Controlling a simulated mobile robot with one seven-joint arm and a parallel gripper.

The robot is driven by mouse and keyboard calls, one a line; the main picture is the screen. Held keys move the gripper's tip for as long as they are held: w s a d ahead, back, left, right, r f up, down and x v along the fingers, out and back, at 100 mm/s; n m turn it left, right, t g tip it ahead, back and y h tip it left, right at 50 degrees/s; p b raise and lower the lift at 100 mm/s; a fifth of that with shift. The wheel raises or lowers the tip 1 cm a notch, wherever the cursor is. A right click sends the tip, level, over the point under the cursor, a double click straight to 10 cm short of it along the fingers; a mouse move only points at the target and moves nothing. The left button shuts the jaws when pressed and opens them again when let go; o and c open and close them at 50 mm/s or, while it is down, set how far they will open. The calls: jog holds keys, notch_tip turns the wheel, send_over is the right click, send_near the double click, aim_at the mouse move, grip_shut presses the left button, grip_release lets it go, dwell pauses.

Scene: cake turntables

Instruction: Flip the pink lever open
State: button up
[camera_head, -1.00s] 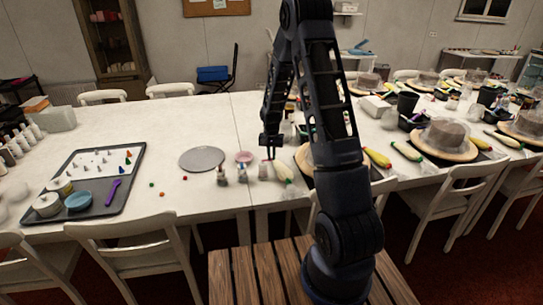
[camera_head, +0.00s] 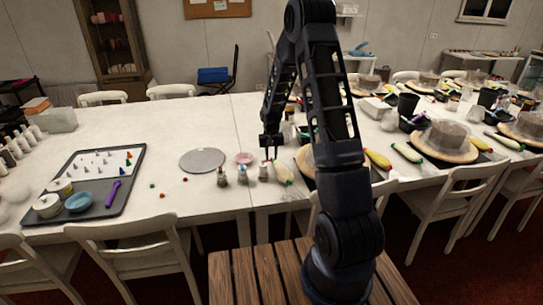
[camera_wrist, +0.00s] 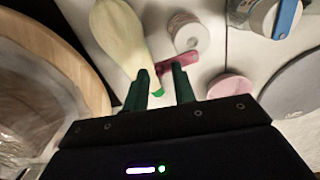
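A small pinkish-red lever (camera_wrist: 180,64) lies across the view just beyond my fingertips in the wrist view. It sits beside a small white round container (camera_wrist: 185,32). I cannot tell whether they are joined. My gripper (camera_wrist: 161,82) has its two dark green fingers apart with nothing clearly held between them. The fingertips are close to the lever, and I cannot tell if they touch it. In the head view my gripper (camera_head: 270,153) hangs low over the table among small bottles, and the lever is too small to make out there.
A cream piping bag (camera_wrist: 120,35) with a green tip lies left of the fingers, and a wooden turntable (camera_wrist: 75,65) is farther left. A pink disc (camera_wrist: 230,87), a grey disc (camera_wrist: 295,88) and a blue-banded bottle (camera_wrist: 275,17) are at right. The white table (camera_head: 190,115) has clear room.

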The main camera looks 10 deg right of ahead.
jog(key=shift+o, duration=0.2)
jog(key=shift+r, duration=0.1)
notch_tip(320, 180, up, 11)
jog(key=shift+f, duration=0.2)
dwell(0.3)
